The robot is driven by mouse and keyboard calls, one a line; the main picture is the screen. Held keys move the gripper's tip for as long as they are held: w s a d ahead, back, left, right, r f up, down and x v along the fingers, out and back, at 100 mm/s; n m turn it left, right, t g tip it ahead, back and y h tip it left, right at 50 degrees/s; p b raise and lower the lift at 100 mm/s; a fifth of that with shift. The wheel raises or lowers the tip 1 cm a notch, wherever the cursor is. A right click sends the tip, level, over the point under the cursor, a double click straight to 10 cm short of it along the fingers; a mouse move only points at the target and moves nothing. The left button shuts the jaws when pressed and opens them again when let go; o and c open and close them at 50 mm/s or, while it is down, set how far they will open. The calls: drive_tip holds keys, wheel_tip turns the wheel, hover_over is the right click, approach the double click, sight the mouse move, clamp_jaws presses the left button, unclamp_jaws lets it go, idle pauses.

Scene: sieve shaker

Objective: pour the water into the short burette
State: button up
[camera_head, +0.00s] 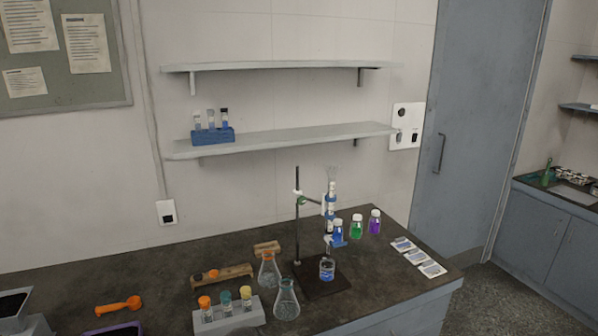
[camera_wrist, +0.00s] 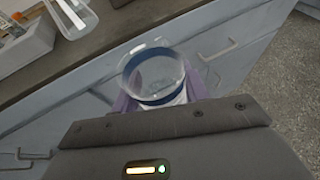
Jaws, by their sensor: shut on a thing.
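My gripper (camera_wrist: 155,100) shows only in the wrist view, shut around a clear glass vessel with a dark blue band (camera_wrist: 160,98). The vessel's open rim faces the camera, and I cannot tell how much water it holds. It is in front of the bench edge, over the cabinet fronts. In the head view a burette with blue parts (camera_head: 331,201) is held upright in a clamp on a dark stand (camera_head: 297,225). A small beaker with blue (camera_head: 327,270) stands below it on the stand's base. My gripper is outside the head view.
Two conical flasks (camera_head: 286,303) and a rack of coloured-cap vials (camera_head: 229,315) stand left of the stand. Blue, green (camera_head: 357,228) and purple (camera_head: 375,223) bottles stand behind right. Cards (camera_head: 420,258) lie near the right edge. Shelves (camera_head: 290,139) hang above.

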drive_tip(key=s+d+f, duration=0.4)
drive_tip(key=d+f, duration=0.1)
drive_tip(key=d, duration=0.1)
drive_tip(key=shift+d, duration=0.35)
